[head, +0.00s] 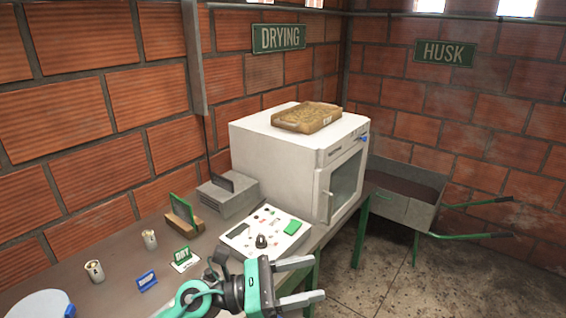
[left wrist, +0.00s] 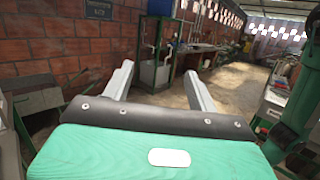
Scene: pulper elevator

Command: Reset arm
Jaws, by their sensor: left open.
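My left gripper (head: 306,281) is at the bottom middle of the head view, in front of the workbench's near edge. Its two grey fingers are apart and point right, with nothing between them. In the left wrist view the open fingers (left wrist: 160,88) point along a long brick-walled room, and the space between them is empty. My right gripper does not show in either view.
A workbench (head: 120,250) runs along the left wall. It carries a control panel (head: 262,232), a white oven (head: 290,150) with a wooden tray (head: 307,117) on top, and small cups. A wheelbarrow (head: 405,195) stands at the right. Concrete floor (head: 440,280) is clear.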

